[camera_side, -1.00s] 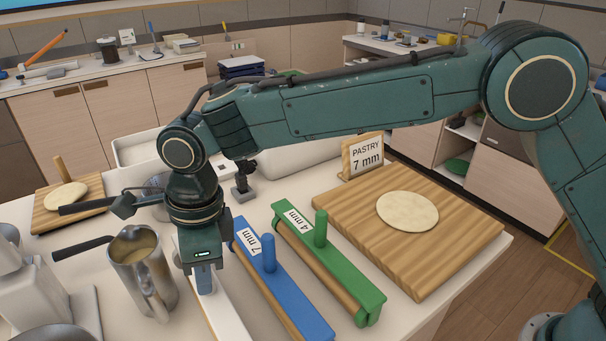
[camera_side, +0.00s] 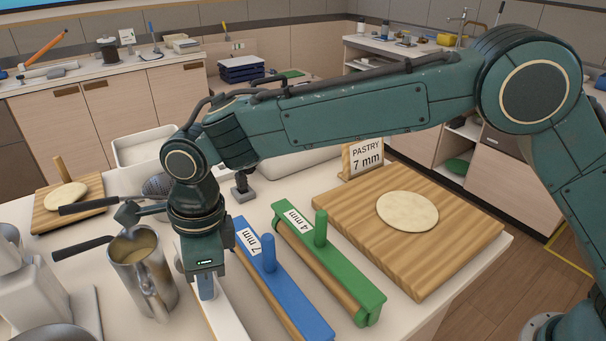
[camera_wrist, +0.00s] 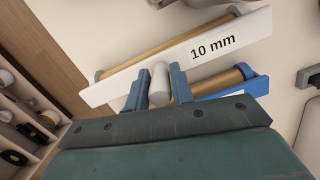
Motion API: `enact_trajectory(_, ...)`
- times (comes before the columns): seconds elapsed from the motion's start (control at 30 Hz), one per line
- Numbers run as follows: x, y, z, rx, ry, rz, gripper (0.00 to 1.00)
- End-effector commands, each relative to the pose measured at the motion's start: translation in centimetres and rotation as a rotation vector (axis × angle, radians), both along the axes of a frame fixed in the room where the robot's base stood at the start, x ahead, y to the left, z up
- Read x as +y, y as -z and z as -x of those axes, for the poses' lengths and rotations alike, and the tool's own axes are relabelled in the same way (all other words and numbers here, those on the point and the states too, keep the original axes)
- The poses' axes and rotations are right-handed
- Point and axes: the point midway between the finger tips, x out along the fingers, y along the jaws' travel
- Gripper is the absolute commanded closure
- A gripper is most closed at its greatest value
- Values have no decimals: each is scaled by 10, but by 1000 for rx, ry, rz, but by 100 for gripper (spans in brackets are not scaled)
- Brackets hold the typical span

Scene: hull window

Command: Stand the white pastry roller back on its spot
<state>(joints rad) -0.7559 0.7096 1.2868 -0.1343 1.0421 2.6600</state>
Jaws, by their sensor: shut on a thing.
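The white pastry roller (camera_wrist: 226,48) is a long white bar marked "10 mm" with a wooden rod alongside and a white upright post (camera_wrist: 159,84). In the side view its white bar (camera_side: 232,326) shows low in the picture, partly hidden by my gripper and cut by the frame edge. My gripper (camera_wrist: 158,90) is shut on the white post, with a blue-grey finger on each side. It also shows in the side view (camera_side: 206,288). I cannot tell whether the white roller touches the counter.
The blue 7 mm roller (camera_side: 285,291) lies just right of the white one, with the green 4 mm roller (camera_side: 335,273) beyond it. A wooden board with dough (camera_side: 407,211) and a "PASTRY 7 mm" sign (camera_side: 366,157) stand right. A metal jug (camera_side: 141,270) stands close left.

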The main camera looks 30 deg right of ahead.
Motion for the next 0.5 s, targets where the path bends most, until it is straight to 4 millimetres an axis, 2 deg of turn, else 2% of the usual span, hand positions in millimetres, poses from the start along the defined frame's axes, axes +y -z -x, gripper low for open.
enact_trajectory(0.27, 0, 1, 0, -2, 0, -2, 100)
enact_trajectory(0.3, 0, 1, 0, -2, 0, -2, 73)
enact_trajectory(0.4, 0, 1, 0, -1, 0, -2, 53)
enact_trajectory(0.5, 0, 2, 0, -1, 0, -1, 51)
